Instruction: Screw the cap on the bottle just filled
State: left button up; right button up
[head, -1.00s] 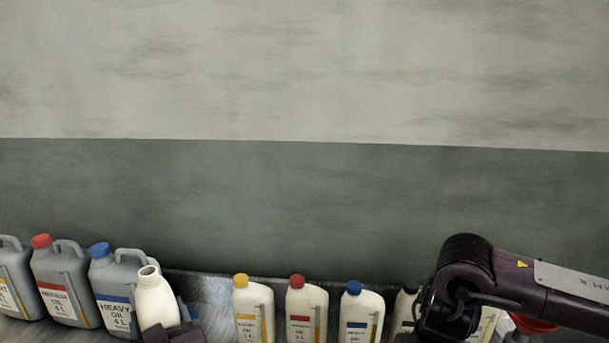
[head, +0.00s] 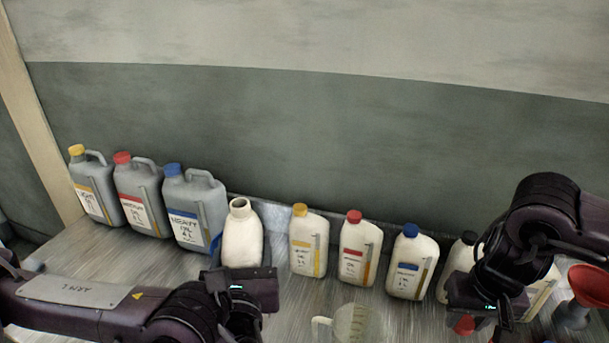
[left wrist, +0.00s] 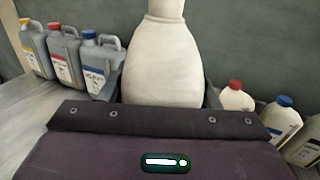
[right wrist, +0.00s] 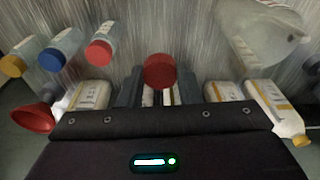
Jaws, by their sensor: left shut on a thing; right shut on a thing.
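A white bottle (head: 242,238) with an open, uncapped neck stands upright in my left gripper (head: 240,268), which is shut around its body. It also fills the middle of the left wrist view (left wrist: 165,65), its mouth cut off at the top. My right gripper (right wrist: 160,88) is shut on a red cap (right wrist: 160,72), held at its fingertips. In the head view the red cap (head: 464,325) shows below the right gripper, at the lower right, well apart from the bottle. Whether the white bottle touches the table is hidden.
Grey canisters (head: 140,195) with yellow, red and blue caps stand at the left. Capped white bottles (head: 359,252) stand along the wall to the right. A clear measuring jug (head: 357,325) is at the front between my arms. A red funnel (head: 588,285) is at the far right.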

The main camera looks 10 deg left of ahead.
pick_arm(q)
jog(key=shift+d, duration=0.1)
jog(key=d+r+m+h, duration=0.2)
jog(key=d+h, duration=0.3)
jog(key=d, duration=0.9)
jog(key=shift+m+t, duration=0.4)
jog(key=shift+m, duration=0.3)
jog(key=shift+r, duration=0.1)
pick_arm(e)
jog(key=a+r+n, duration=0.2)
jog(key=a+r, duration=1)
jog(key=r, duration=0.2)
jog(key=a+r+n, duration=0.2)
jog(key=a+r, duration=1)
jog(key=r, duration=0.3)
jog(key=shift+w+n+y, duration=0.3)
jog(key=shift+w+n, duration=0.1)
